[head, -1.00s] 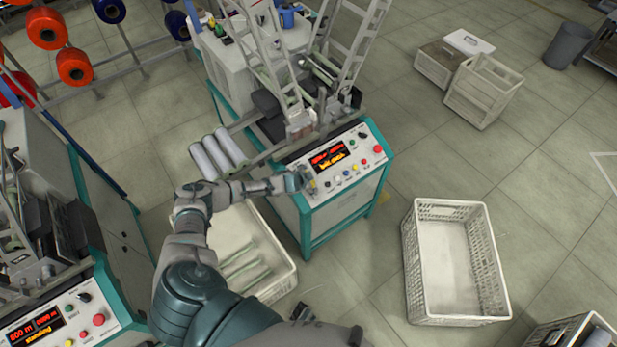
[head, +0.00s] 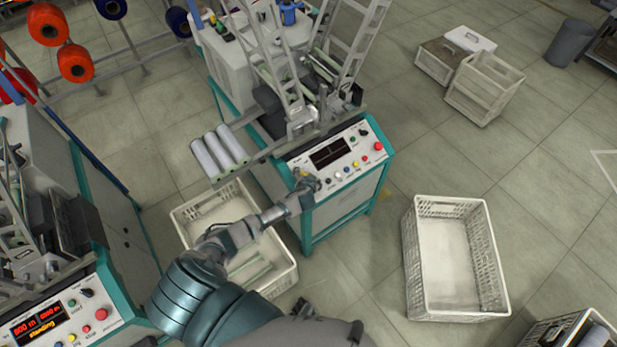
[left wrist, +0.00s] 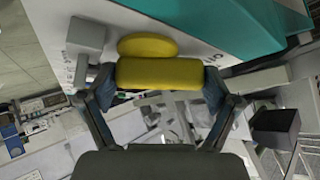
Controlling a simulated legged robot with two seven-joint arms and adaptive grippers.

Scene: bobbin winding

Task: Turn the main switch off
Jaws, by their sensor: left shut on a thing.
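The main switch is a yellow knob (left wrist: 160,74) on the white sloping control panel (head: 357,157) of the middle machine. The panel's display (head: 331,152) is dark. My left gripper (head: 303,179) is at the panel's lower left corner in the head view. In the left wrist view, its two fingers (left wrist: 158,84) are shut on the yellow knob, one on each side. In the head view the gripper hides much of the knob. My right gripper is not in view.
Other buttons and a red mushroom button (head: 379,146) lie right of the switch. Grey bobbins (head: 219,150) rest left of the machine. A white crate (head: 413,262) stands at right. Another crate (head: 283,286) is below my arm. A second machine's display (head: 38,326) is lit.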

